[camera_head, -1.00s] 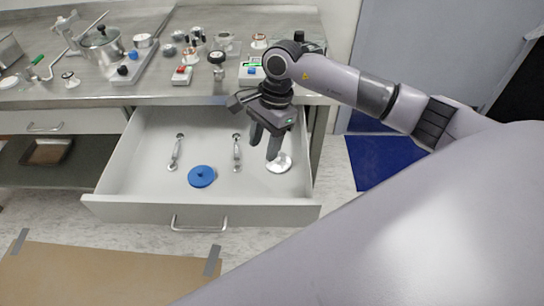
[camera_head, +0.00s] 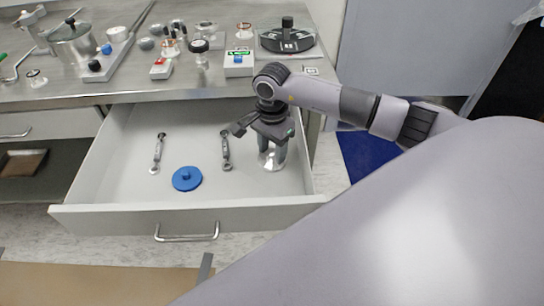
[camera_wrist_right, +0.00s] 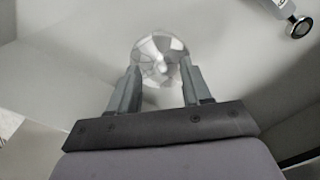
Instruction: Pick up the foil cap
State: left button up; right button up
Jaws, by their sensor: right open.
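The foil cap (camera_wrist_right: 160,55) is a shiny, silvery, faceted round piece with a small raised middle. It lies on the drawer floor near the drawer's right side; in the head view the foil cap (camera_head: 272,160) is partly hidden by my gripper. My right gripper (camera_wrist_right: 158,88) is open and points down, its two fingers at either side of the cap's near part. In the head view my right gripper (camera_head: 272,155) is inside the drawer, just over the cap. I cannot tell whether the fingers touch it. My left gripper is not in view.
The open drawer (camera_head: 190,217) also holds a blue disc (camera_head: 187,179) and two metal fittings, one at left (camera_head: 158,152) and one nearer my gripper (camera_head: 226,150). The drawer's right wall is close to my gripper. The steel counter (camera_head: 150,90) above carries several instruments.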

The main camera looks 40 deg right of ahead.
jog(key=shift+f, duration=0.25)
grip_shut()
jog(key=shift+r, duration=0.15)
